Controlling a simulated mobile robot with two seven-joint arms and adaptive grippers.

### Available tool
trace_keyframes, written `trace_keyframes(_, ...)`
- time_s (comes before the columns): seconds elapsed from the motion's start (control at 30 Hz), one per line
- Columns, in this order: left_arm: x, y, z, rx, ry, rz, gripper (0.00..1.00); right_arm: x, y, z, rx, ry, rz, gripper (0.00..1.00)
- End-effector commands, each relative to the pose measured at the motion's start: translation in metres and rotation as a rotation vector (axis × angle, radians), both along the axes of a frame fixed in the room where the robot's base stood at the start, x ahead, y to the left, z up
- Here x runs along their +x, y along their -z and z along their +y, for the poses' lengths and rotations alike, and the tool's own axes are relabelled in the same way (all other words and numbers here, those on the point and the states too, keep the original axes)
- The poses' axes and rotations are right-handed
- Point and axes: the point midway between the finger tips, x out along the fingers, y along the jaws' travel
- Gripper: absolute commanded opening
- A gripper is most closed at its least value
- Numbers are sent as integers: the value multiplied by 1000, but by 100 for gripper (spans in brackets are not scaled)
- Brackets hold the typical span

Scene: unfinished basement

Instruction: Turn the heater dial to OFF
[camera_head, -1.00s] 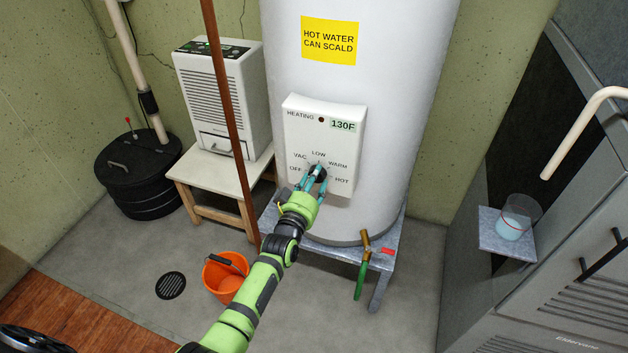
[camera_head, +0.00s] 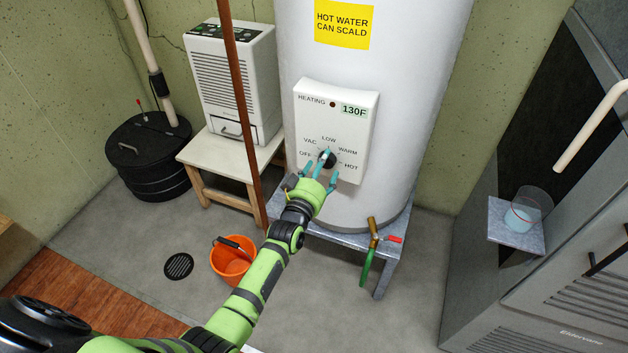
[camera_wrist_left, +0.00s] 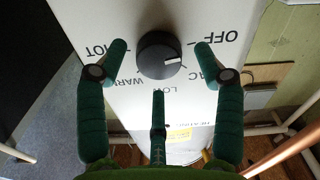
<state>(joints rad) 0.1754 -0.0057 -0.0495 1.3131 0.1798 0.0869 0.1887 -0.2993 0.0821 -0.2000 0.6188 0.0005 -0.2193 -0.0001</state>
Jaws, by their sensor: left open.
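The heater dial (camera_head: 327,159) is a round black knob on the white control box (camera_head: 352,118) of the tank. OFF, VAC, LOW, WARM and HOT are printed around it. In the left wrist view the dial (camera_wrist_left: 157,55) has a white pointer line aimed right and slightly down, between OFF and VAC and seemingly nearer VAC. My left gripper (camera_head: 321,172) is in front of the dial with its teal fingers spread. In the left wrist view the open fingers (camera_wrist_left: 160,50) stand on either side of the dial, with visible gaps. My right gripper is not in view.
A copper pipe (camera_head: 240,100) runs upright left of the tank. A drain valve (camera_head: 373,240) with a green hose end sticks out low at the front. An orange bucket (camera_head: 232,262) stands on the floor. A beaker (camera_head: 525,212) sits on a shelf at right.

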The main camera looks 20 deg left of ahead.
Motion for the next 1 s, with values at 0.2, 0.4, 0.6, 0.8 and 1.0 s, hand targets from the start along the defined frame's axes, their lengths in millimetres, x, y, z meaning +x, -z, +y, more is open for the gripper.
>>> trace_keyframes(0.2, -41, 2, 2, 0, -1, 4, 68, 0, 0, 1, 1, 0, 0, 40)
trace_keyframes(0.4, -82, 0, 3, 0, -1, 0, 68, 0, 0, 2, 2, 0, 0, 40)
trace_keyframes(0.6, -106, 0, 4, 0, -1, -2, 68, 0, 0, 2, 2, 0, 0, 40)
trace_keyframes(0.8, -111, -1, 4, -1, 0, -3, 68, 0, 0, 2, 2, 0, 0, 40)
trace_keyframes(1.0, -111, -1, 4, -1, 0, -3, 68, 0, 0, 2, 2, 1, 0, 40)
